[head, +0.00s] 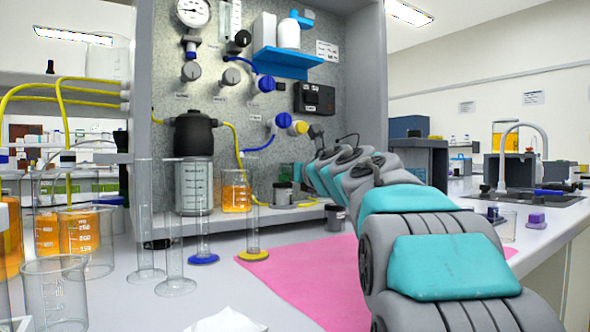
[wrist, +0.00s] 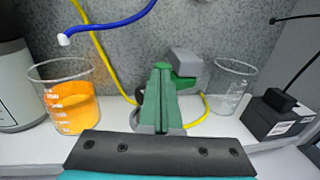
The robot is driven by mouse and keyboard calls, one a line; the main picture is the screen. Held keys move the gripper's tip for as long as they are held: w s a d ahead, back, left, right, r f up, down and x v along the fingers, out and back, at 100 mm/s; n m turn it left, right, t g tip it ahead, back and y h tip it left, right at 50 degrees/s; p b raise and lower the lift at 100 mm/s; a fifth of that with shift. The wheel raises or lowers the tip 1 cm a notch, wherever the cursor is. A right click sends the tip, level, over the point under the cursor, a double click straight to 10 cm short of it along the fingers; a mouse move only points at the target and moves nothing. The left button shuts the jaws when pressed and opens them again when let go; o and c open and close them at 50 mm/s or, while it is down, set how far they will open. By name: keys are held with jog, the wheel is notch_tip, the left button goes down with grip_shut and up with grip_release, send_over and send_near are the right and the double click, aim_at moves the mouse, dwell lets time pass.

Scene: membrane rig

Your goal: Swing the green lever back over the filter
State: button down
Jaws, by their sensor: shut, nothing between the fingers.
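The green lever (wrist: 182,78), with a grey block at its top right, stands at the centre of the wrist view in front of the speckled panel. A greyish rounded base, perhaps the filter's, shows at its foot, mostly hidden. My gripper (wrist: 160,154) shows as a dark bolted bar along the bottom, just in front of the green parts. It is shut and empty.
A beaker of orange liquid (wrist: 72,98) stands left of the lever, an empty beaker (wrist: 230,84) right. A black box (wrist: 275,113) is further right. Yellow and blue tubes hang behind. Tall glass cylinders stand left on the bench; a pink mat (head: 295,280) lies in front.

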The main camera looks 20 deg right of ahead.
jog(key=shift+w+a+r+m+h+p, duration=0.15)
jog(key=shift+a+m+h+p, duration=0.15)
jog(key=shift+h+p, duration=0.3)
jog(key=shift+w+a+r+m+h+p, duration=0.1)
jog(key=shift+a+m+h+p, duration=0.1)
jog(key=shift+m+h+p, duration=0.35)
jog(key=shift+w+f+h, duration=0.1)
jog(key=shift+h, duration=0.35)
jog(key=shift+w+a+f+m+h+p, duration=0.25)
jog(key=shift+w+a+m+h+p, duration=0.05)
jog(key=shift+w+m+p, duration=0.1)
jog(key=shift+s, duration=0.1)
jog(key=s+a+b, duration=0.1)
jog(key=s, duration=0.6)
jog(key=shift+s+a, duration=0.15)
jog(key=shift+s, duration=0.1)
jog(key=shift+s, duration=0.15)
